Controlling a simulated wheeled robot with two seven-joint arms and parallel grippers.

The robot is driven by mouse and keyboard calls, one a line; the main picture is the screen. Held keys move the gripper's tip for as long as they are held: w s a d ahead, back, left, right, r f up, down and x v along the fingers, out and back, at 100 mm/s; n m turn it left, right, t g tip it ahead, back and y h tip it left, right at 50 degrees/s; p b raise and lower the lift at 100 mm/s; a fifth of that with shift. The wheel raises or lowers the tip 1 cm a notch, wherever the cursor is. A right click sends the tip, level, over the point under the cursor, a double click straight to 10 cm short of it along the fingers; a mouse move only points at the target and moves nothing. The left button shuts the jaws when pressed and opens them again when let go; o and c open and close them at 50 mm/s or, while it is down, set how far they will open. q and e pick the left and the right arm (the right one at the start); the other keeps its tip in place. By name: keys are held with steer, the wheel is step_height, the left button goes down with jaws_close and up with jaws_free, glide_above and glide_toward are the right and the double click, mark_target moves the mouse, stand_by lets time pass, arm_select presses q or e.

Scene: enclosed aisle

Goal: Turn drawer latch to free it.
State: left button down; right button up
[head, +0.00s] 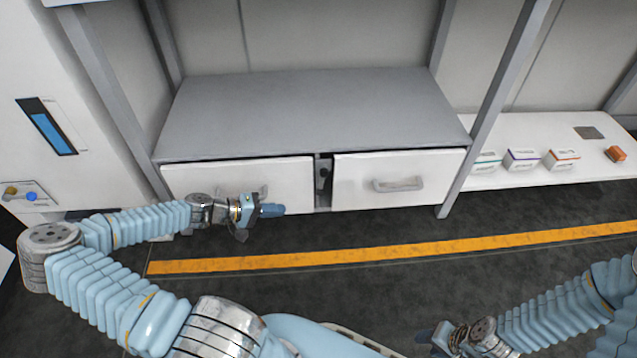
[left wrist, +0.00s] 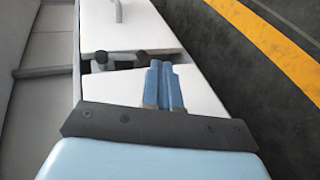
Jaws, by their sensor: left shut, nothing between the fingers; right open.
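A dark latch (head: 323,174) sits on the grey post between two white drawers. The left drawer (head: 290,172) is partly hidden by my left arm; the right drawer (head: 440,170) shows a grey handle (head: 398,184). My left gripper (head: 272,210) is in front of the left drawer's lower part, left of the latch and apart from it. It is shut and empty, its blue fingers (left wrist: 163,84) together in the left wrist view. My right gripper (head: 436,337) is open, low over the floor.
The grey top (head: 310,110) above the drawers is bare. Grey uprights stand at both sides. A low white shelf (head: 540,130) at right holds several small boxes and an orange item (head: 616,154). A yellow line (head: 400,248) crosses the dark, clear floor.

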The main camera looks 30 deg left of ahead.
arm_select(q)
steer(key=a+r+t, duration=0.2)
steer(key=a+r, duration=0.1)
steer(key=b, duration=0.2)
glide_toward(322, 183)
steer(key=w+d+f, duration=0.2)
steer(key=w+f, duration=0.2)
steer(key=f, duration=0.1)
steer(key=shift+d+f+n+y, duration=0.3)
steer(key=shift+d+f, duration=0.1)
arm_select(e)
steer(key=shift+w+d+f, duration=0.15)
steer(key=shift+w+f, duration=0.25)
steer(key=shift+f, duration=0.3)
arm_select(q)
steer(key=shift+w+d+f, duration=0.35)
steer(key=shift+d+f, duration=0.05)
steer(key=shift+d, duration=0.15)
arm_select(e)
steer(key=shift+w+d+f, duration=0.15)
steer(key=shift+d+f, duration=0.05)
steer(key=shift+f, duration=0.05)
